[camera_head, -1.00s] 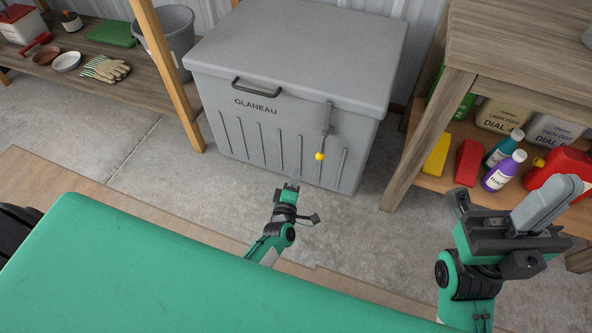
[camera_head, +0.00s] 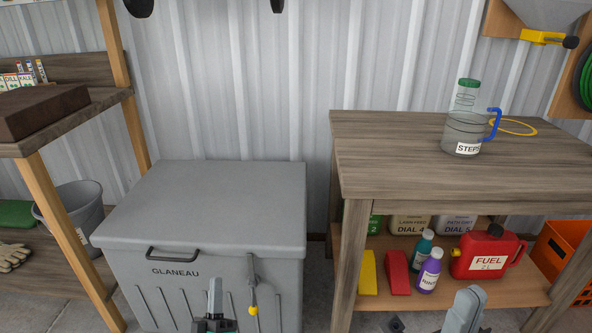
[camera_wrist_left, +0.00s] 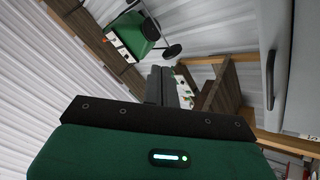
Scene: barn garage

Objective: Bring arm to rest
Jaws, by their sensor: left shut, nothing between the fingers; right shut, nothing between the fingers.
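My left gripper (camera_head: 215,295) shows at the bottom edge of the head view, in front of the grey chest. Its fingers point up and are closed together, with nothing between them. In the left wrist view the dark fingers (camera_wrist_left: 162,85) are also shut and empty. My right gripper (camera_head: 468,305) shows at the bottom right of the head view, in front of the workbench. Its grey fingers are together and empty. Most of both arms is below the picture.
The grey chest (camera_head: 210,200) stands closed behind my left gripper. At right is a wooden workbench (camera_head: 400,170) with a labelled jug (camera_head: 463,135) on top. A red fuel can (camera_head: 488,255) and several bottles stand on its lower shelf. A wooden shelf (camera_head: 60,120) stands left.

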